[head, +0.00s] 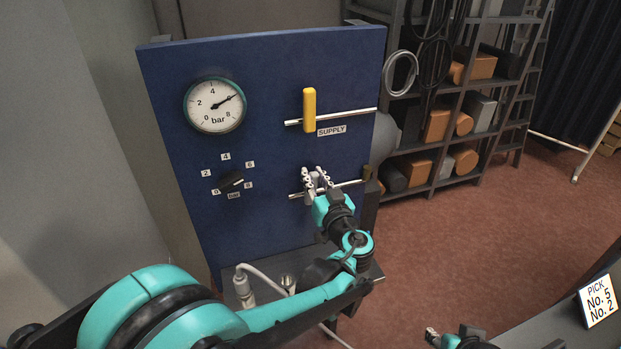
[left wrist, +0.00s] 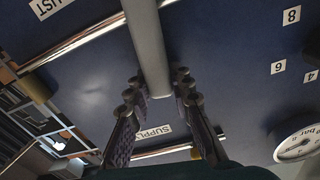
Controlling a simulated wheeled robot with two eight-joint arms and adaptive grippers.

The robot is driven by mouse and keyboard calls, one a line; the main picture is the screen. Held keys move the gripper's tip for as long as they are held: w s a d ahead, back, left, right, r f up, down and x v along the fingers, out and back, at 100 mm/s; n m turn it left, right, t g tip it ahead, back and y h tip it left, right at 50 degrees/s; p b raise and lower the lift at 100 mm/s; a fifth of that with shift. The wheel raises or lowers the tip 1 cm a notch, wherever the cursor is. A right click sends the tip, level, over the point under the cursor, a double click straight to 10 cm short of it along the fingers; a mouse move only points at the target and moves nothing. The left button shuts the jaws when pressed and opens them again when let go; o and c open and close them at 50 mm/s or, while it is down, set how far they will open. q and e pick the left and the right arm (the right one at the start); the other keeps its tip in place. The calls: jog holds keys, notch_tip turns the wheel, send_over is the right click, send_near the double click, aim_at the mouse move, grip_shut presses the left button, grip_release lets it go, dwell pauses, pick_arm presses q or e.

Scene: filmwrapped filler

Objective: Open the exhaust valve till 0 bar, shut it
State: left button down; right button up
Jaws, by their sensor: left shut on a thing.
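The blue panel (head: 255,75) carries a round gauge (head: 214,105) whose needle points up right, at about 6 bar. My left gripper (head: 316,178) is at the lower pipe (head: 349,185), the exhaust line. In the left wrist view its fingers (left wrist: 160,88) are shut on a grey lever (left wrist: 147,40), which stands roughly crosswise to the pipe (left wrist: 80,46). The exhaust label (left wrist: 48,6) is partly cut off there. The yellow supply lever (head: 309,110) stands upright across the upper pipe. My right gripper (head: 432,334) shows only partly at the bottom edge; its jaws are unclear.
A black regulator knob (head: 230,182) with numbered labels sits left of the exhaust pipe. A brass-coloured end piece (head: 367,172) closes that pipe. A ledge with a hose fitting (head: 243,285) lies below. Shelves (head: 440,180) stand behind right; a sign (head: 599,302) is at lower right.

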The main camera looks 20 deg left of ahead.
aim_at(328, 178)
pick_arm(q)
jog(key=w+d+f+m+b, duration=0.1)
jog(key=m, duration=0.2)
jog(key=w+d+f+m+b, duration=0.1)
jog(key=d+m, duration=0.1)
jog(key=m, duration=0.2)
jog(key=w+d+f+m+b, duration=0.1)
jog(key=f+m, duration=0.1)
jog(key=m, duration=0.1)
jog(key=shift+d+f+m+b, duration=0.1)
jog(key=shift+d+m+b, duration=0.15)
jog(key=shift+m+b, duration=0.15)
jog(key=shift+w+d+f+m+b, duration=0.15)
jog(key=shift+f+m+b, duration=0.35)
jog(key=shift+m, duration=0.5)
jog(key=shift+w+d+f+m+b, duration=0.2)
jog(key=shift+f+m, duration=0.4)
jog(key=shift+m, duration=0.4)
jog(key=shift+s, duration=0.15)
jog(key=c, duration=1.3)
grip_release()
